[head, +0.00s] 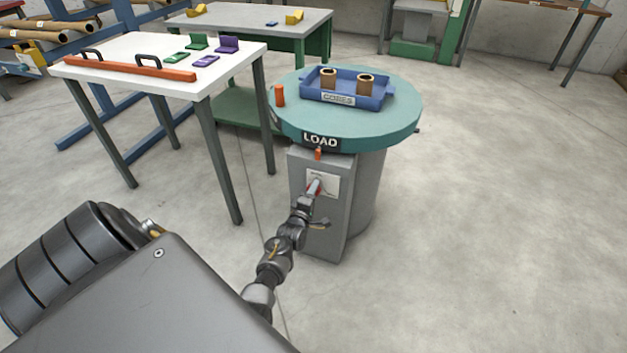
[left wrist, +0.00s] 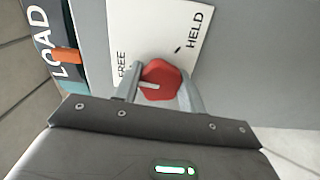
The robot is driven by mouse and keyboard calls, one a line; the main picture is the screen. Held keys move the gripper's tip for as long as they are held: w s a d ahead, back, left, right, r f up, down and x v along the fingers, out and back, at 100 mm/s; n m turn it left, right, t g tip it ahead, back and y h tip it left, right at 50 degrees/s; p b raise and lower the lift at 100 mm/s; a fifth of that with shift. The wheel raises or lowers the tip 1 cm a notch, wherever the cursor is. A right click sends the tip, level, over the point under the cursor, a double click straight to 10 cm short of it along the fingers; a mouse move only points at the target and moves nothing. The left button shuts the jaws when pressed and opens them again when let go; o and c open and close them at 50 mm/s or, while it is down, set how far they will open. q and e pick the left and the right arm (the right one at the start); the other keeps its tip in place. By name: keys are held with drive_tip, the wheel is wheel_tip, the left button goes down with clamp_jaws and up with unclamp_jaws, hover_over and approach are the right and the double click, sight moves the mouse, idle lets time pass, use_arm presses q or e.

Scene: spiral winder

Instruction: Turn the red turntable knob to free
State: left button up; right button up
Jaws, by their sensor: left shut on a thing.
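The red turntable knob (left wrist: 161,74) sits on a white plate (left wrist: 150,28) marked FREE and HELD, on the grey pedestal (head: 335,225). In the left wrist view its white pointer line points left, to the side of the FREE word and a little below it, away from HELD. My left gripper (head: 314,190) is shut on the knob, one finger on each side. In the head view the gripper mostly hides the knob. My right gripper is not in view.
The round teal turntable (head: 400,130) above carries a blue tray (head: 345,88) with two brown tubes, and an orange peg (head: 279,95). Its LOAD sign (head: 320,140) faces front. A white table (head: 120,55) with a red bar stands left. Floor on the right is clear.

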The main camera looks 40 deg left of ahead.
use_arm(q)
drive_tip(key=shift+n, duration=0.5)
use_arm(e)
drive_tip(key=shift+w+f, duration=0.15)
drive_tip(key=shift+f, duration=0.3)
use_arm(q)
drive_tip(key=o, duration=1)
drive_tip(key=shift+c, duration=0.2)
drive_tip(key=shift+s, duration=0.1)
drive_tip(key=p+v, duration=0.2)
drive_tip(key=v, duration=0.8)
drive_tip(key=shift+s, duration=0.3)
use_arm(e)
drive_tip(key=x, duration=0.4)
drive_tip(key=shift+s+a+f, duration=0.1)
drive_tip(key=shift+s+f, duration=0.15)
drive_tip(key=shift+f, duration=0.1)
use_arm(q)
drive_tip(key=shift+d, duration=0.15)
